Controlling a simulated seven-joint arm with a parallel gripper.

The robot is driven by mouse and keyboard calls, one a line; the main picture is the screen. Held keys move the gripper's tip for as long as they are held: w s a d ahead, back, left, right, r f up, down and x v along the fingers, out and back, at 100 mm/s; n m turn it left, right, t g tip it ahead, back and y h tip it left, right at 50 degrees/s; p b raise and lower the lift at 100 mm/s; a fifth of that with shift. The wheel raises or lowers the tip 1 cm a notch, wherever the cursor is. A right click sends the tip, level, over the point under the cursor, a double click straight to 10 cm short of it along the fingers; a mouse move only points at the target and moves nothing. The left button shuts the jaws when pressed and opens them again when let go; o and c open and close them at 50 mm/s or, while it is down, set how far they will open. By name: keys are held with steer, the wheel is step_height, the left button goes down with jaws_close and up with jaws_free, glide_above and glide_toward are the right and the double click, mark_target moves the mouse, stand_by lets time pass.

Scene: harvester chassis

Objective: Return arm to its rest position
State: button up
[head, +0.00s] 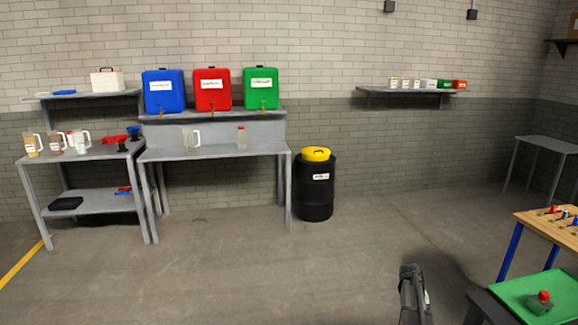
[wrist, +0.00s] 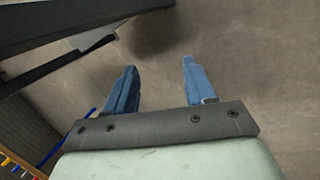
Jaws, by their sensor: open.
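My gripper (wrist: 160,88) shows in the wrist view with its two blue fingers spread apart and nothing between them. Bare concrete floor lies beyond the fingertips. In the head view a dark part of my arm (head: 414,292) rises at the bottom edge, right of the middle. The fingers cannot be made out there. The arm part stands apart from the green tray (head: 507,288) to its right, which carries a small bottle with a red cap (head: 540,303).
A wooden-topped bench (head: 548,226) with blue legs stands at the right edge. A black drum (head: 316,190) with a yellow lid, a grey table (head: 215,152) and a shelf unit (head: 95,202) line the back wall. The floor in the middle is clear.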

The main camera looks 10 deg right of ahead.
steer(key=s+a+f+n+y, duration=0.1)
steer(key=s+a+f, duration=0.4)
steer(key=a, duration=0.4)
steer(key=s+a+f+g, duration=0.1)
steer(key=s+a+f, duration=0.45)
steer(key=a, duration=0.35)
steer(key=s+a+f+n+y, duration=0.1)
steer(key=s+a+f, duration=0.45)
steer(key=a, duration=0.35)
steer(key=s+a+f+g, duration=0.1)
steer(key=s+a, duration=0.5)
steer(key=s, duration=0.3)
steer(key=s+a+f+n+g, duration=0.1)
steer(key=s+a, duration=0.5)
steer(key=s, duration=0.3)
steer(key=s+a+f+g+y, duration=0.1)
steer(key=s+a, duration=0.5)
steer(key=s, duration=0.4)
steer(key=shift+a+f+n+g, duration=0.25)
steer(key=shift+f+n+g, duration=0.05)
steer(key=shift+f+n, duration=0.1)
